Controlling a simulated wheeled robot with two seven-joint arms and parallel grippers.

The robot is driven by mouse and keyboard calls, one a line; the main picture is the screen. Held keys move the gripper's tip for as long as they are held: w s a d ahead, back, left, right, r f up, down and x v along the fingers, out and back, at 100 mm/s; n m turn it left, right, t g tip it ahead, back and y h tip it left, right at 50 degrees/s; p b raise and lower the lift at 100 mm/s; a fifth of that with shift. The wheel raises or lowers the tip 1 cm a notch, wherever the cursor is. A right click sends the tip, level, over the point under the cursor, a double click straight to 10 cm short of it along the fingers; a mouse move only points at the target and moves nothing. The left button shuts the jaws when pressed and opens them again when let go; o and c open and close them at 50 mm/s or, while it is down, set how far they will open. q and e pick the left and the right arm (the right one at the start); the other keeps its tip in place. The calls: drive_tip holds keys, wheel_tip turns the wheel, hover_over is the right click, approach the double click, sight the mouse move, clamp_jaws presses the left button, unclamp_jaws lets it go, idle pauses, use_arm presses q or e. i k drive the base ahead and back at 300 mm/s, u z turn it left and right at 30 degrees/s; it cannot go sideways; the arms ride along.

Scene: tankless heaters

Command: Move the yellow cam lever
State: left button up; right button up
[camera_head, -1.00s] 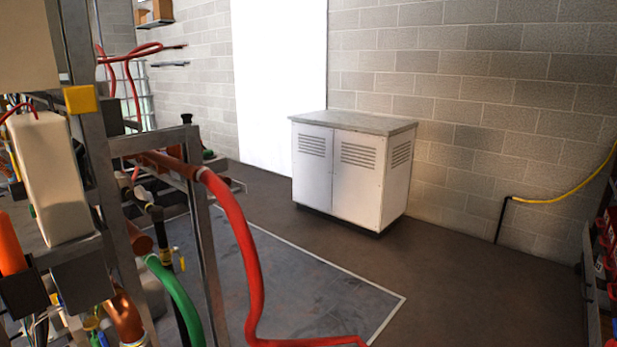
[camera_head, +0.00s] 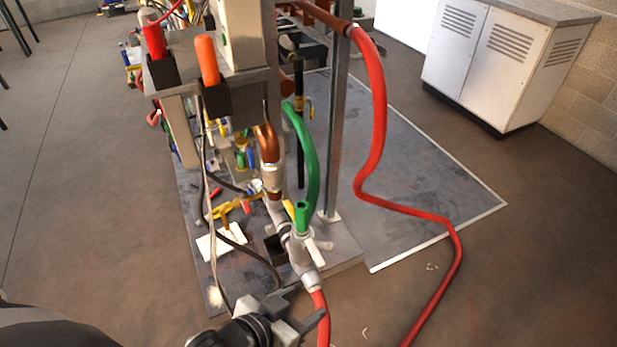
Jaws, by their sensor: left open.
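A small yellow lever (camera_head: 289,209) shows beside the lower end of the green hose (camera_head: 308,150), at a grey pipe coupling (camera_head: 300,255) with a white handle (camera_head: 316,252). The lever is small and partly hidden, so I cannot tell its exact position. My left gripper (camera_head: 296,309) is at the bottom of the head view, open, below the coupling and close to the red hose under it. It appears apart from the lever, and nothing shows between its fingers. My right gripper is not in view.
A long red hose (camera_head: 376,120) drops from the metal frame (camera_head: 337,120) and runs over the floor. Yellow tools (camera_head: 235,207), a white sheet (camera_head: 218,243) and dark cables lie left of the coupling. A white cabinet (camera_head: 495,65) stands at upper right.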

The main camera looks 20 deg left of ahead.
sight(287, 203)
drive_tip(key=k, duration=0.65)
drive_tip(key=u, duration=0.5)
drive_tip(key=i, duration=1.35)
drive_tip(key=z, duration=0.45)
